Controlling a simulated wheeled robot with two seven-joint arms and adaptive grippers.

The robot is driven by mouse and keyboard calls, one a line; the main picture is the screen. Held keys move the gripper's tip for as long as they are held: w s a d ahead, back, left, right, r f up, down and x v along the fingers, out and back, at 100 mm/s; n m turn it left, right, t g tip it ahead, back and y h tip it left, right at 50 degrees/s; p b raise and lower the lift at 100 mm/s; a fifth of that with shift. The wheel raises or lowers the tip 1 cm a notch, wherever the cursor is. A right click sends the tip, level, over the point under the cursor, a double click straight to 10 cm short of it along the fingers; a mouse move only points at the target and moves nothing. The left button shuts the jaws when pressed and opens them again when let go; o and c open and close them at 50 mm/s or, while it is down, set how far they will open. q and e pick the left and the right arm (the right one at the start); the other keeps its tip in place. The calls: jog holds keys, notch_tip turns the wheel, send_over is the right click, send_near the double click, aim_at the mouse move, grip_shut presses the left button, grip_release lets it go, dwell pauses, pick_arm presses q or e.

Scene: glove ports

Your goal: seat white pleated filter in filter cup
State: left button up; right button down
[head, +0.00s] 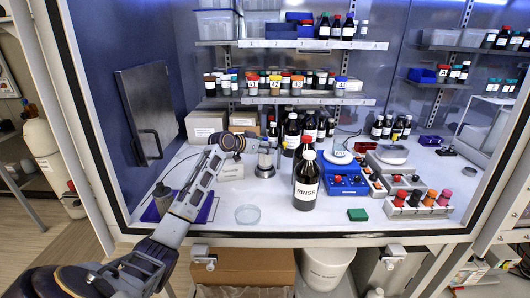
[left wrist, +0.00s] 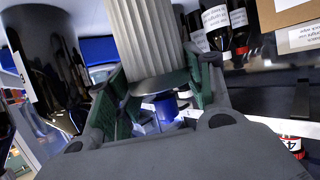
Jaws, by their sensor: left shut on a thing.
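The white pleated filter (left wrist: 148,38) fills the top middle of the left wrist view, its pleats running lengthwise. My left gripper (left wrist: 160,92) is shut on it, with a green-lined finger at each side of its end. In the head view my left gripper (head: 250,144) is over the back middle of the bench, and the filter is hard to make out there. A small grey, partly clear cup on a round base, which looks like the filter cup (head: 265,167), stands right by the gripper. I cannot tell whether filter and cup touch. My right gripper is not in view.
A dark RINSE bottle (head: 306,182) stands right of the cup. A clear glass dish (head: 247,214) lies in front. Cardboard boxes (head: 206,125) and bottles stand behind. The front middle is mostly clear.

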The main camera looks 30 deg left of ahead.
aim_at(264, 161)
pick_arm(q)
notch_tip(264, 161, down, 3)
jog(key=shift+r, duration=0.2)
jog(key=shift+f, duration=0.1)
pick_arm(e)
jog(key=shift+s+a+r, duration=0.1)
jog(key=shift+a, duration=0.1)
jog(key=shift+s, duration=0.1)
pick_arm(q)
jog(key=o, duration=0.6)
jog(key=shift+f, duration=0.15)
jog(key=o, duration=0.5)
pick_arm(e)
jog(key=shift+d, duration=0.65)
